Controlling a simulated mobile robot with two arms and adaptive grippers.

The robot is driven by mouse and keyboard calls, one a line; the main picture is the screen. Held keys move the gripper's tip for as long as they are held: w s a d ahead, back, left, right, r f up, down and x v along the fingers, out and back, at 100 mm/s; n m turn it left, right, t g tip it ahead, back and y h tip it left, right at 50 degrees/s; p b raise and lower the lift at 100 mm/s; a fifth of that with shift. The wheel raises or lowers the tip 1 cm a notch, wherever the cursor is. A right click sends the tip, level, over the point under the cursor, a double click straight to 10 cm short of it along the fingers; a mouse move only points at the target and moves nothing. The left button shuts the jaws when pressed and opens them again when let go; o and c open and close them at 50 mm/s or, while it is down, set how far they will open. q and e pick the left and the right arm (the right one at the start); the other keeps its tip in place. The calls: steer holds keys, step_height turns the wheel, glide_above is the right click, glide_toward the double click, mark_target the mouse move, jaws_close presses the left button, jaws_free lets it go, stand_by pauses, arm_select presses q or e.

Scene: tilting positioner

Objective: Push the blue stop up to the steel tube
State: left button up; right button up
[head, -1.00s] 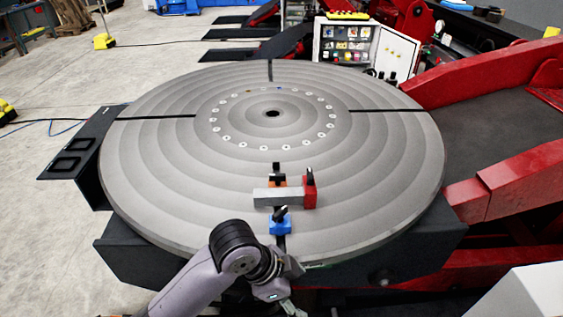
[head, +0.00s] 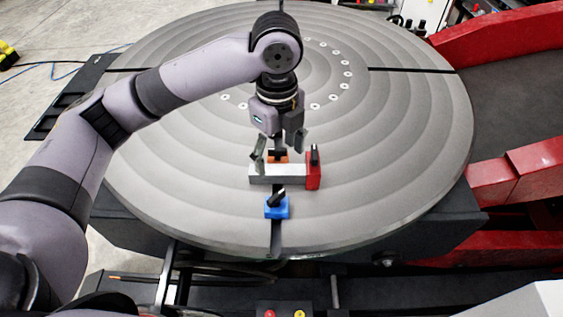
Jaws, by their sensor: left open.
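The steel tube (head: 276,174) is a short grey bar lying crosswise on the round table. The blue stop (head: 277,208), with a black handle on top, sits in the radial slot on the near side of the tube, with a narrow gap between them. An orange stop (head: 278,158) sits at the tube's far side, and a red stop (head: 314,171) stands at its right end. My left gripper (head: 279,150) is open, pointing down above the orange stop and the far side of the tube, partly hiding the orange stop. My right gripper is out of view.
The large grey round table (head: 400,165) has dark radial slots and a ring of pale bolt heads. Its surface left and right of the stops is clear. Red machine arms (head: 500,185) stand at the right.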

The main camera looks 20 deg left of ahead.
arm_select(q)
glide_above(277, 197)
step_height(277, 197, down, 4)
step_height(277, 197, down, 4)
steer(key=shift+w+r+p, duration=0.1)
steer(key=shift+p, duration=0.45)
step_height(277, 197, down, 5)
steer(key=shift+r+p, duration=0.15)
steer(key=shift+p, duration=0.25)
step_height(277, 197, down, 4)
steer(key=shift+r, duration=0.2)
steer(key=shift+d+f, duration=0.1)
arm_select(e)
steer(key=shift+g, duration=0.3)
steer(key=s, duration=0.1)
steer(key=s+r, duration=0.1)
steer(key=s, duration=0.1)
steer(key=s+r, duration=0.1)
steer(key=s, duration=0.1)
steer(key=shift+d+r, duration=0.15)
arm_select(q)
steer(key=shift+c, duration=0.2)
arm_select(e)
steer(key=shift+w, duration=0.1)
arm_select(q)
steer(key=c, duration=0.4)
jaws_close()
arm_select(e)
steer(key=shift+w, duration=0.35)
